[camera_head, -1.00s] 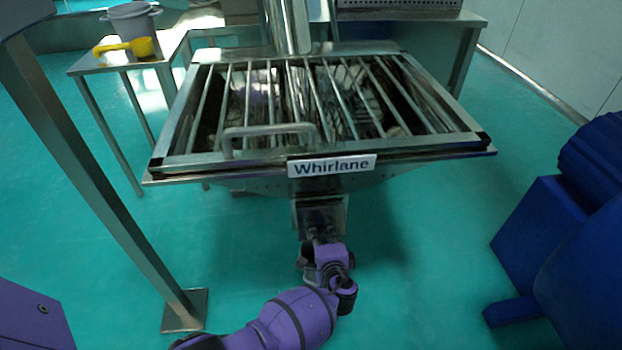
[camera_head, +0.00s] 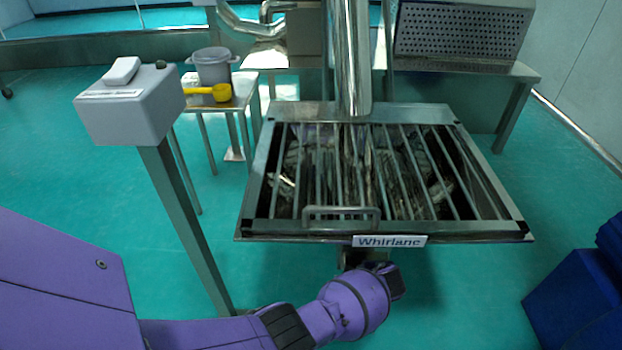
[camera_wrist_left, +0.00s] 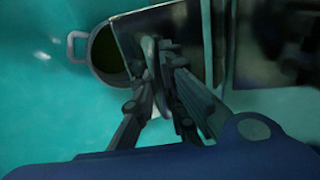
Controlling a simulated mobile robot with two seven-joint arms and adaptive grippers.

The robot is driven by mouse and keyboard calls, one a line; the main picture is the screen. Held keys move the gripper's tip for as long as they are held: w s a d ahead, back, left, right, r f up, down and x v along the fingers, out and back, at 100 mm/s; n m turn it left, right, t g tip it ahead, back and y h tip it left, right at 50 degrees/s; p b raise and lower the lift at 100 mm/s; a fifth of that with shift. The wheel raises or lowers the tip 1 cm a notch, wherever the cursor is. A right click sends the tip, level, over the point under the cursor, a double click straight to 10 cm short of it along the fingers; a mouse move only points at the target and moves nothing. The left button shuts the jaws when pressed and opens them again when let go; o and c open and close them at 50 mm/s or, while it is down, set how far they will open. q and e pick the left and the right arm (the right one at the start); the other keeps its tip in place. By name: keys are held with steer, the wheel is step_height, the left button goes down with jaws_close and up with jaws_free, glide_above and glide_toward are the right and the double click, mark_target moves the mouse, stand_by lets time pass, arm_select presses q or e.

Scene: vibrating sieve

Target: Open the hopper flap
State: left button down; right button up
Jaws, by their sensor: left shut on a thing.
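The hopper (camera_head: 290,110) is a steel box with a barred grate on top, a handle and a "Whirlane" label on its front edge. In the head view its flap is hidden below that edge. My left arm reaches there from the left, and its gripper is mostly hidden. In the left wrist view the fingers of my left gripper (camera_wrist_left: 160,65) are close together at a steel plate, which seems to be the hopper flap (camera_wrist_left: 150,22). They are shut on a part of it, but the exact grip is dark and unclear. My right gripper is not in view.
A post with a grey control box (camera_head: 130,110) stands left of the hopper. Behind it, a small table holds a grey pot (camera_head: 213,68) and a yellow scoop (camera_head: 208,93). Blue equipment (camera_head: 575,295) stands at the right. A round handled pot (camera_wrist_left: 105,55) is below the gripper.

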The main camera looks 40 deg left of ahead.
arm_select(q)
steer(key=shift+w+d+r, duration=0.2)
steer(key=shift+w+r, duration=0.05)
steer(key=shift+r, duration=0.45)
steer(key=c, duration=1.9)
jaws_free()
steer(key=shift+c, duration=0.2)
steer(key=shift+o, duration=0.6)
steer(key=shift+a, duration=0.1)
steer(key=v, duration=1.2)
